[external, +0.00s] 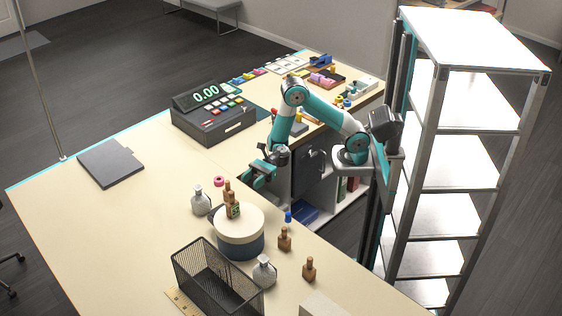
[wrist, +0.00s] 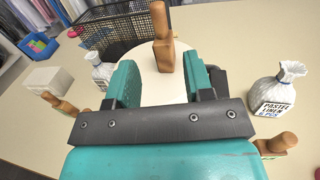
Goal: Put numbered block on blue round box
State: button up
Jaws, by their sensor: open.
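The round box (external: 238,246) has a dark blue side and a cream lid; its lid also shows in the wrist view (wrist: 150,85). A wooden, bottle-shaped block with a green label (external: 233,209) stands upright on the lid; I cannot read a number on it. A wooden block on the lid shows in the wrist view (wrist: 163,55), beyond my fingertips. A second wooden block (external: 228,187) appears just behind the first, its lower part hidden. My gripper (external: 257,178) is open and empty, above the table behind the box; its fingers (wrist: 160,85) stand apart.
A black mesh basket (external: 215,278) is at the front. Wooden blocks (external: 284,239) and (external: 309,269) stand right.

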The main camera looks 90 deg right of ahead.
jog(key=shift+s+d, duration=0.25)
jog(key=shift+d, duration=0.1)
jog(key=s+a+r+n+g+h, duration=0.1)
jog(key=s+a+r+n+g, duration=0.15)
jog(key=s+n+g, duration=1.15)
jog(key=s+d+f+n+t+h, duration=0.1)
jog(key=s+d+n+h, duration=0.3)
jog(key=d+n, duration=0.3)
jog(key=s+d+n+t+h, duration=0.2)
jog(key=s+d+n+h, duration=0.3)
jog(key=n, duration=0.6)
jog(key=d, duration=0.2)
jog(key=shift+s+d+f, duration=0.3)
jog(key=shift+d+f, duration=0.05)
